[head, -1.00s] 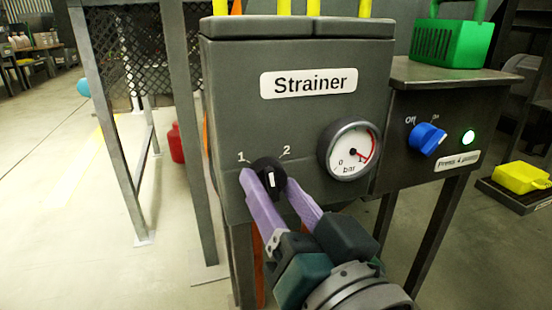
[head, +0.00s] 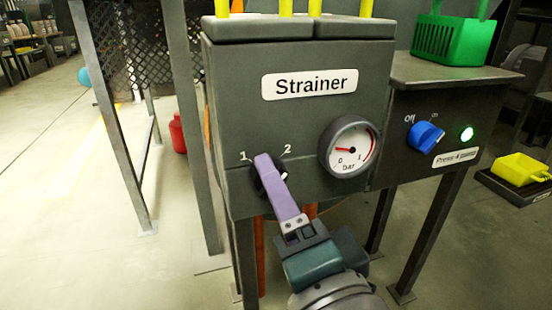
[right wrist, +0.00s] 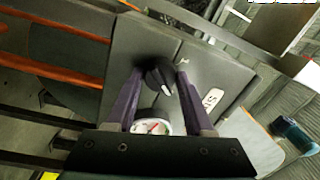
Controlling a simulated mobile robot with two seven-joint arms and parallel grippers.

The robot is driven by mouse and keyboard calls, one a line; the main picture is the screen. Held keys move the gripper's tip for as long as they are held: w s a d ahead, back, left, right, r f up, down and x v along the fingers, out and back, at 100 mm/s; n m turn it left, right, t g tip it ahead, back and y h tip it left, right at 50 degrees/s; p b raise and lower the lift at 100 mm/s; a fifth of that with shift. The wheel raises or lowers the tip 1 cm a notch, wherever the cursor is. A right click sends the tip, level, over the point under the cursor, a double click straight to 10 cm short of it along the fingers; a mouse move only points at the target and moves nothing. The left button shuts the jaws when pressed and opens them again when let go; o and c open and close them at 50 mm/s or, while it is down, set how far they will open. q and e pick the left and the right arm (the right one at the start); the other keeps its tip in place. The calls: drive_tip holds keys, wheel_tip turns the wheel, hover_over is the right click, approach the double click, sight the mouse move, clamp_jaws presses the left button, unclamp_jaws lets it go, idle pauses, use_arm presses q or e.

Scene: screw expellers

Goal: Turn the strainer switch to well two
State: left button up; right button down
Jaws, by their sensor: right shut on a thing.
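The strainer switch (head: 259,186) is a black round knob with a white mark, on the front of the dark grey strainer box (head: 235,120), between the labels 1 and 2. Its white mark shows at the knob's right side, on the side of label 2. My right gripper (head: 266,162) has purple fingers and is shut on the switch, rolled so one finger hides most of the other and part of the knob. In the right wrist view the switch (right wrist: 158,76) sits between the two fingers. My left gripper is not in view.
A pressure gauge (head: 349,147) sits right of the switch, its needle at the low end. A metal frame (head: 190,130) stands left.

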drive_tip(key=shift+m, duration=0.6)
drive_tip(key=shift+c, duration=1.4)
unclamp_jaws()
drive_tip(key=p+v, duration=0.3)
drive_tip(key=v, duration=0.6)
drive_tip(key=shift+s+p, duration=0.35)
drive_tip(key=shift+s, duration=0.1)
drive_tip(key=shift+d, duration=0.1)
